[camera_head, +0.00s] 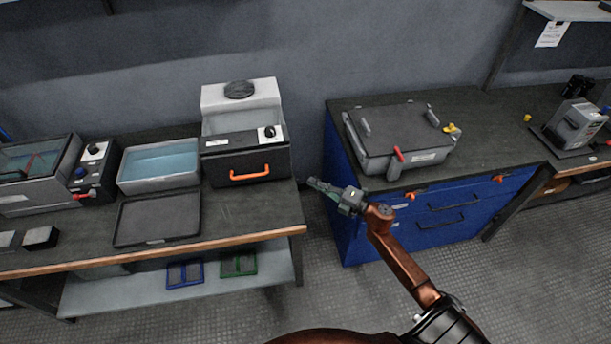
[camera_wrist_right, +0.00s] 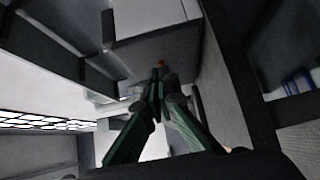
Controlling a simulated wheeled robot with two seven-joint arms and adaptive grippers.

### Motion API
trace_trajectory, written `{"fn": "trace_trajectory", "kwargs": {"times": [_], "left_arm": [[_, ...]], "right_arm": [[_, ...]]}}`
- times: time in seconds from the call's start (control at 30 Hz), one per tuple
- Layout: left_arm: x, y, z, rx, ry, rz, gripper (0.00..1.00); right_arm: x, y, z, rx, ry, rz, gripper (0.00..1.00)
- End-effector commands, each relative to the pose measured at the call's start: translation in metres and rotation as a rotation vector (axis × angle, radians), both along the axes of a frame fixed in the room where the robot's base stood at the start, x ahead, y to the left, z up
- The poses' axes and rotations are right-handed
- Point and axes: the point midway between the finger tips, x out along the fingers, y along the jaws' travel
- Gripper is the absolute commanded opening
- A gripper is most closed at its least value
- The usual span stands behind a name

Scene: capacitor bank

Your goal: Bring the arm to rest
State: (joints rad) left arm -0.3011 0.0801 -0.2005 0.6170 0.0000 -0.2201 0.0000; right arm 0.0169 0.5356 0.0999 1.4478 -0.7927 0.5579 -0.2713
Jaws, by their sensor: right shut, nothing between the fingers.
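My right gripper (camera_head: 322,187) is in front of the gap between the left bench and the blue cabinet. Its arm reaches in from the bottom right of the head view. In the right wrist view the green fingers of the right gripper (camera_wrist_right: 158,80) come together at their tips, with nothing between them. My left gripper is not in the head view.
The left bench (camera_head: 255,215) carries a grey box with an orange handle (camera_head: 245,160), a water tray (camera_head: 160,165) and a dark flat tray (camera_head: 157,218). The blue cabinet (camera_head: 430,225) bears a lidded grey box (camera_head: 400,135). Open floor lies in front.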

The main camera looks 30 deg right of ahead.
Motion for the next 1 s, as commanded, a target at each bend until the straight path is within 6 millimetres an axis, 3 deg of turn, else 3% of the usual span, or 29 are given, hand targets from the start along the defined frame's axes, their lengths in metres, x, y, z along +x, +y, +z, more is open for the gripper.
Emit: {"fn": "trace_trajectory", "kwargs": {"times": [0.2,0.47,0.57,0.67,0.77,0.87,1.0], "left_arm": [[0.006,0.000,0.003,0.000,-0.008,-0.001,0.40],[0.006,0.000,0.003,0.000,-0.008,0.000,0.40],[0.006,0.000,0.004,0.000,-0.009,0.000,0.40],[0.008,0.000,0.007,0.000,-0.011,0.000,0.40],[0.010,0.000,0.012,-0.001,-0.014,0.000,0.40],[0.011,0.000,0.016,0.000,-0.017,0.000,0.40],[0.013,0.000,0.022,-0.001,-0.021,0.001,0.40]], "right_arm": [[-0.023,-0.010,0.000,0.000,0.000,-0.001,0.00],[-0.027,-0.012,0.000,0.001,0.000,-0.003,0.00],[-0.029,-0.016,-0.011,0.023,0.022,-0.021,0.00],[-0.034,-0.028,-0.045,0.096,0.090,-0.082,0.00],[-0.049,-0.046,-0.103,0.208,0.202,-0.185,0.00],[-0.074,-0.061,-0.170,0.324,0.331,-0.303,0.00],[-0.123,-0.070,-0.260,0.465,0.504,-0.461,0.00]]}}
